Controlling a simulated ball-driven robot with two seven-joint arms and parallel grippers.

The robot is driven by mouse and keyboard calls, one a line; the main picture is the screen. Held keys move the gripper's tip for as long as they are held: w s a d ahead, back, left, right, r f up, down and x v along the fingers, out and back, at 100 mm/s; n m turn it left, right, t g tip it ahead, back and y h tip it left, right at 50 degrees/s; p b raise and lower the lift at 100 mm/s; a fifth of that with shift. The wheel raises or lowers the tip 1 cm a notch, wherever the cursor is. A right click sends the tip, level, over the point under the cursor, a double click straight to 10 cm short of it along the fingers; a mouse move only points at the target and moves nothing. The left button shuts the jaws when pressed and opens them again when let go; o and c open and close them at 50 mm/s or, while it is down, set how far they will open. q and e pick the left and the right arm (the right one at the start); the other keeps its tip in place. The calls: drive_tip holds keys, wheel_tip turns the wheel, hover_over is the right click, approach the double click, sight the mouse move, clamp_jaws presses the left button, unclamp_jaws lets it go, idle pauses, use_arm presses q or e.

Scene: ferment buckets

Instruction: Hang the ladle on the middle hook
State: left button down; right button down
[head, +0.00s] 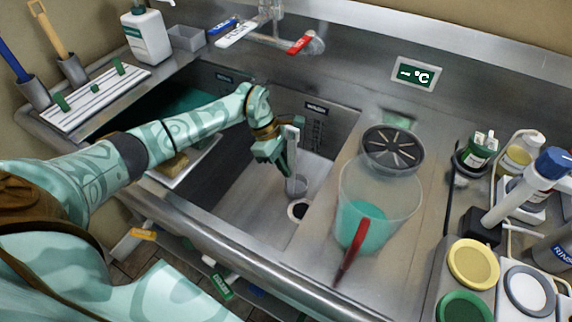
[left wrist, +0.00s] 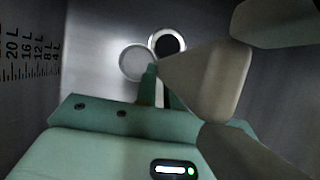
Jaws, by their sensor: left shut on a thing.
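My left gripper (head: 281,157) reaches over the right sink basin and is shut on the grey ladle (head: 291,136). The ladle hangs roughly upright, its handle top above the fingers and its round cup (head: 296,186) below, over the basin floor near the drain. In the left wrist view the handle (left wrist: 222,82) fills the middle close to the camera, and the cup (left wrist: 137,63) shows as a ring beside the dark drain (left wrist: 167,43). Fingers (left wrist: 160,85) are partly hidden behind the handle. I cannot make out any hooks. My right gripper is not in view.
A clear bucket (head: 406,195) with teal contents and a red-handled tool (head: 357,253) stands on the counter right of the basin. A round slotted dark disc (head: 392,150) lies behind it. Bottles and round containers crowd the right. The basin wall (head: 335,120) rises behind my gripper.

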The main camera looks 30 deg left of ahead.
use_arm(q)
drive_tip(key=c, duration=1.9)
unclamp_jaws()
drive_tip(key=shift+f, duration=0.2)
drive_tip(key=shift+c, duration=0.2)
drive_tip(key=o, duration=0.4)
drive_tip(key=shift+r, duration=0.1)
drive_tip(key=p+v, duration=0.4)
drive_tip(key=v, duration=0.8)
drive_tip(key=shift+r, duration=0.15)
